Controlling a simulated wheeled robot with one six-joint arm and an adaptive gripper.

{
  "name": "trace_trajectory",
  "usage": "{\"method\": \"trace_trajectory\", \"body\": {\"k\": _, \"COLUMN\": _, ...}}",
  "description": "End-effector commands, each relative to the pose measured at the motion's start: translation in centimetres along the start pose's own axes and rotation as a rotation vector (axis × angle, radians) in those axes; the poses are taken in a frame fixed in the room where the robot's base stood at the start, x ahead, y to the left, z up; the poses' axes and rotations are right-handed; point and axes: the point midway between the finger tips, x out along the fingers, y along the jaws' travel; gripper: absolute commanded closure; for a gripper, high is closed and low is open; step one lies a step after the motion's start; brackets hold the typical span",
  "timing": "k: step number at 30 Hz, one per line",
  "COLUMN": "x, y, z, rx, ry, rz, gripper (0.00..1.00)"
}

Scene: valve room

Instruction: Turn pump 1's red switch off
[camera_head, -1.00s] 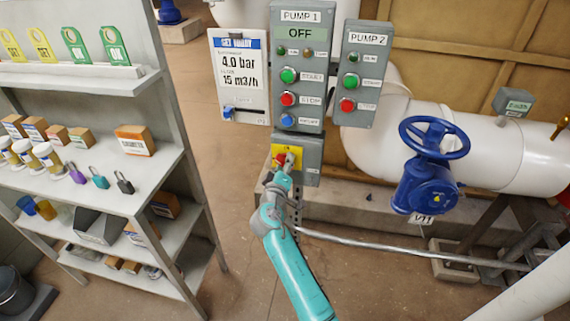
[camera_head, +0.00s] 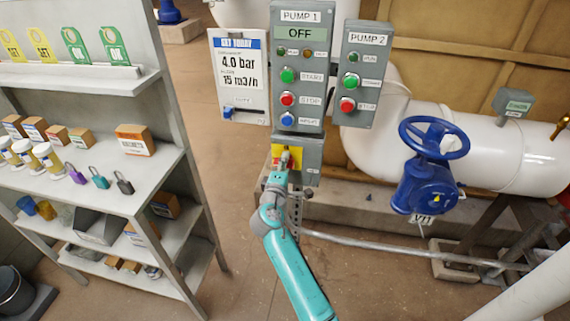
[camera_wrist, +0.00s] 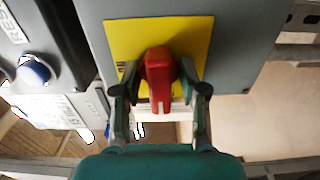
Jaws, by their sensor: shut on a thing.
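Pump 1's red switch (camera_wrist: 160,70) is a rotary handle on a yellow plate (camera_wrist: 125,40), low on the grey panel under the PUMP 1 label. In the wrist view my gripper (camera_wrist: 162,88) has one finger on each side of the handle and is shut on it. The handle points toward my palm in that view. In the head view my gripper (camera_head: 284,168) is in front of the yellow plate (camera_head: 294,160) and hides most of the handle. The PUMP 1 panel (camera_head: 316,75) shows OFF on its display.
The PUMP 2 box (camera_head: 366,58) is at the right, with a blue valve wheel (camera_head: 434,124) on a white pipe beyond. A pressure sign (camera_head: 240,85) hangs at left. A shelf (camera_head: 140,180) with padlocks and boxes stands further left. Floor is clear between shelf and panel.

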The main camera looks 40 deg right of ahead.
Motion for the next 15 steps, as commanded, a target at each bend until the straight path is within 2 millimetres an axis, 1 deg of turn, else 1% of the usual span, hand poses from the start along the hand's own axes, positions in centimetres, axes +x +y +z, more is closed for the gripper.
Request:
{"method": "trace_trajectory", "body": {"k": 13, "x": -0.07, "y": -0.14, "z": -0.09, "rx": -0.011, "ry": 0.002, "rz": -0.002, "gripper": 0.93}}
{"method": "trace_trajectory", "body": {"k": 14, "x": -0.07, "y": -0.14, "z": -0.09, "rx": -0.011, "ry": 0.002, "rz": -0.002, "gripper": 0.55}}
{"method": "trace_trajectory", "body": {"k": 15, "x": -0.07, "y": -0.14, "z": -0.09, "rx": -0.011, "ry": 0.002, "rz": -0.002, "gripper": 0.53}}
